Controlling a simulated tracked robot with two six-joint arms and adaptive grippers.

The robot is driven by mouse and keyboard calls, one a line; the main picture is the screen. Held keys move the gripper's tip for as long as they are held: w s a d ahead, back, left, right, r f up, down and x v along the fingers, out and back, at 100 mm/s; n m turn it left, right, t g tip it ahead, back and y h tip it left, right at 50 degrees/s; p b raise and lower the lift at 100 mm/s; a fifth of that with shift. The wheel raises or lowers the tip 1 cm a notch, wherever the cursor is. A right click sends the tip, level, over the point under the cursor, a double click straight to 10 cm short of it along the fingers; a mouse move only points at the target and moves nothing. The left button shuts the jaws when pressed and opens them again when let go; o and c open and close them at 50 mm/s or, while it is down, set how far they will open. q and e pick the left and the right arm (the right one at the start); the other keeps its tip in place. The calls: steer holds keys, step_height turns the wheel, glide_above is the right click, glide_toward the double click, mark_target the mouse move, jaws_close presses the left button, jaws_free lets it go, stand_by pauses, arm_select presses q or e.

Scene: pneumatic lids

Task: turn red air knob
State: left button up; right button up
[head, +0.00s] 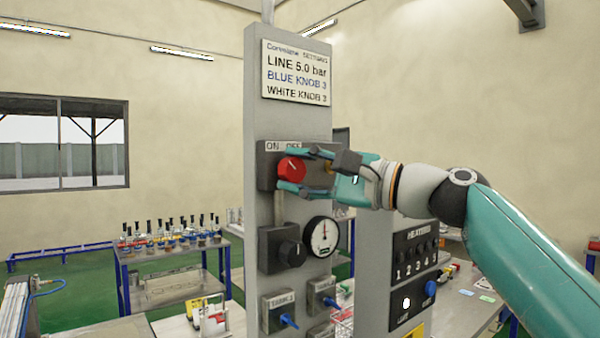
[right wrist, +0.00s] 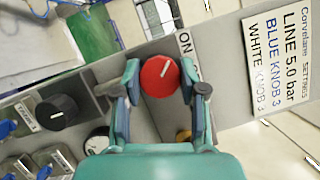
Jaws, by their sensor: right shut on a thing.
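The red air knob (head: 290,169) sits on a dark box under an ON/OFF label, on the grey panel (head: 263,112). In the right wrist view the red knob (right wrist: 160,77) shows a white pointer line, tilted toward the upper right of that picture. My right gripper (head: 291,170) comes in from the right with its fingers on either side of the knob. In the right wrist view my right gripper (right wrist: 164,80) is shut on the knob, one finger at each side. My left gripper is not in view.
Below are a black knob (head: 293,253), a round gauge (head: 322,236) and blue-handled valves (head: 288,320). A settings plate (head: 296,72) is above. A heaters box (head: 413,267) stands at right. A rack of bottles (head: 170,234) is on a table at left.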

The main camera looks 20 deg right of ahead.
steer(key=shift+a+f, duration=0.1)
steer(key=o, duration=1.1)
steer(key=shift+o, duration=0.2)
steer(key=v, duration=1.2)
